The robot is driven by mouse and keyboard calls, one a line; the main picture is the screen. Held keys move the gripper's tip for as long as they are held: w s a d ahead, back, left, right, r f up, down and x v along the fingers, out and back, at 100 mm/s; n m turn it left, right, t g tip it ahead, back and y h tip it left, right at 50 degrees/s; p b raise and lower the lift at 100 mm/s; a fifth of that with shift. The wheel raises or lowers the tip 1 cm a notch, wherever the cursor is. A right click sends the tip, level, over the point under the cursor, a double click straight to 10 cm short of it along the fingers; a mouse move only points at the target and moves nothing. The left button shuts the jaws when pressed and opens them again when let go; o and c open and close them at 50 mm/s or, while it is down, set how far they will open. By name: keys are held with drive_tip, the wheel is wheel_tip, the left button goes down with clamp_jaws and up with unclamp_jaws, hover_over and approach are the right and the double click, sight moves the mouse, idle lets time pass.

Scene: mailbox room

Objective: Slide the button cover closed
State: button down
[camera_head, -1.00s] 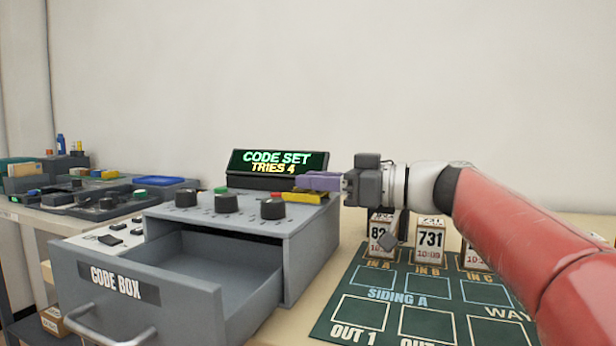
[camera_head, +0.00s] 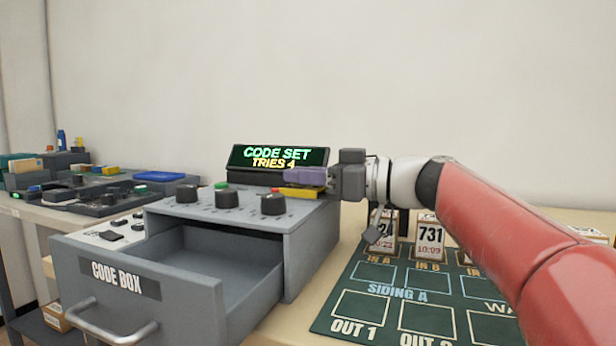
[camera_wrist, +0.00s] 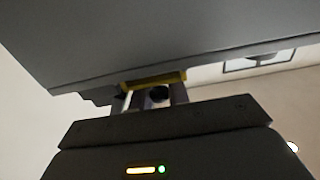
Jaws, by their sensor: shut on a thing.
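The yellow button cover (camera_head: 298,192) lies on top of the grey code box at its back right, beside the red button (camera_head: 275,190). Only a small bit of red shows at the cover's left end. My gripper (camera_head: 293,178), with purple fingers, comes in from the right and is shut on the cover. In the wrist view the yellow cover (camera_wrist: 155,79) shows at the fingertips, with a dark round part between the fingers. The fingers hide part of the cover and its grip.
The code box (camera_head: 310,240) has dark knobs on top and its drawer (camera_head: 150,285) is open at the front. A display (camera_head: 277,158) reading "CODE SET TRIES 4" stands behind. Number cards (camera_head: 430,237) and a green siding board (camera_head: 400,300) lie right.

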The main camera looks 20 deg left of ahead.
drive_tip(key=shift+w+a+f+b, duration=0.1)
drive_tip(key=shift+a+b, duration=0.2)
drive_tip(key=shift+a, duration=0.75)
drive_tip(key=c, duration=1.6)
unclamp_jaws()
drive_tip(key=shift+c, duration=0.2)
drive_tip(key=shift+d, duration=0.15)
drive_tip(key=d+b, duration=0.1)
drive_tip(key=d, duration=0.6)
drive_tip(key=shift+s+d, duration=0.3)
